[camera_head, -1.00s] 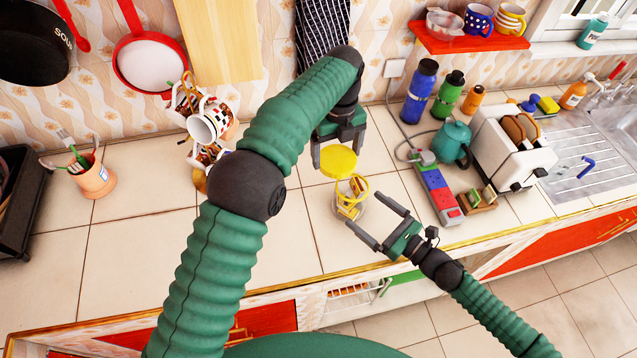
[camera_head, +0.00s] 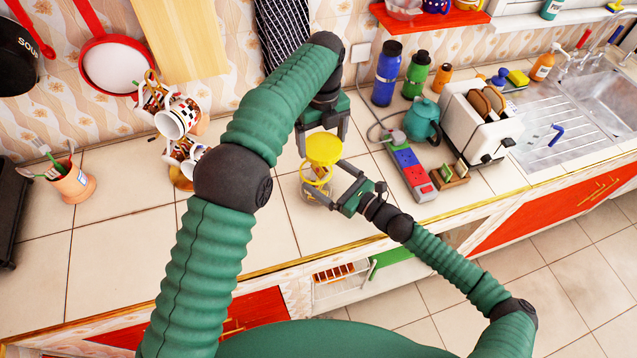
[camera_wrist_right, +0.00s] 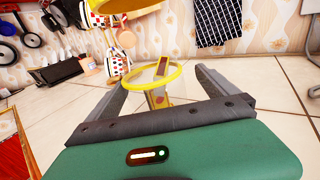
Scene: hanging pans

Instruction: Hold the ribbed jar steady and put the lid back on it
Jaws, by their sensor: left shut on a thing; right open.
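The clear ribbed jar (camera_head: 316,191) stands on the counter with its yellow rim upward; its rim (camera_wrist_right: 181,76) also shows in the right wrist view. Something yellowish and red shows inside it. My left gripper (camera_head: 322,134) is shut on the yellow lid (camera_head: 323,149) and holds it above the jar, apart from the rim; the lid's edge shows at the top of the right wrist view (camera_wrist_right: 122,5). My right gripper (camera_head: 323,178) is open, with one finger on each side of the jar. Whether either finger touches the glass I cannot tell.
To the right are a power strip (camera_head: 412,171), a teal teapot (camera_head: 423,122) and a white toaster (camera_head: 478,125). A mug rack with mugs (camera_head: 177,120) stands to the left, beside a utensil pot (camera_head: 74,184). The counter left of the jar is clear.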

